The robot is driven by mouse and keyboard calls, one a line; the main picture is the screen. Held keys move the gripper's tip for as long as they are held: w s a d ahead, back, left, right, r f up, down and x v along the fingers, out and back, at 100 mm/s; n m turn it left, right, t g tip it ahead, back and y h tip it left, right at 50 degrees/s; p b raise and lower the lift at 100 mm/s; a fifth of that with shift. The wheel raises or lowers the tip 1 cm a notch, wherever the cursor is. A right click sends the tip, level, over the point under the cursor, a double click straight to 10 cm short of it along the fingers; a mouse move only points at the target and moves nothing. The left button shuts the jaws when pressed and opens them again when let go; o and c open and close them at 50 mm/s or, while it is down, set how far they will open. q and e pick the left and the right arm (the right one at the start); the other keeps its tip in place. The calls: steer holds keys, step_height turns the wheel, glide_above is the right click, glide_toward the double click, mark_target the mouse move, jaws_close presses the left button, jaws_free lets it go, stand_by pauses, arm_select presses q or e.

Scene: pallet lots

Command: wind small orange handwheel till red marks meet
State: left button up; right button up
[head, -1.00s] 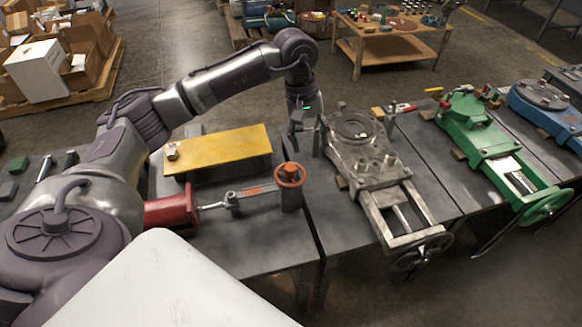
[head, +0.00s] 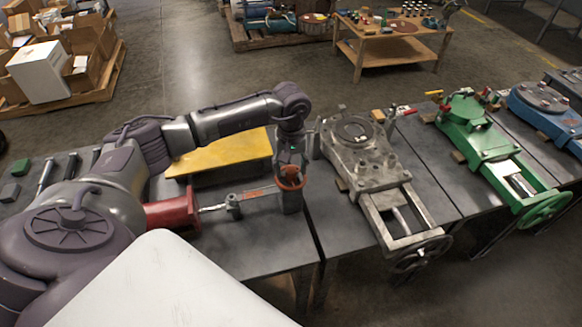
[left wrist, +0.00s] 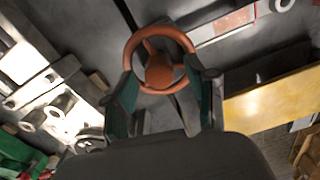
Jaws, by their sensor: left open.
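The small orange handwheel (head: 291,180) sits on top of a grey post at the right end of a screw mechanism on the table. In the left wrist view the handwheel (left wrist: 159,66) shows whole, with its spokes and hub. My left gripper (head: 291,165) is above it, pointing down. Its fingers (left wrist: 166,88) are open, one on each side of the wheel's near part; I cannot tell whether they touch the rim. A reddish-orange strip (head: 262,191) runs along the mechanism's bar, also in the left wrist view (left wrist: 236,20); its marks are too small to read. My right gripper is out of view.
A yellow plate (head: 215,155) lies behind the mechanism, and a red cylindrical part (head: 171,216) is at its left end. A grey machine slide (head: 372,175) with a dark handwheel stands to the right, then a green one (head: 480,145). The table front (head: 255,250) is clear.

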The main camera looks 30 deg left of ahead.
arm_select(q)
steer(key=shift+f, duration=0.35)
jaws_close()
steer(key=shift+n, duration=0.4)
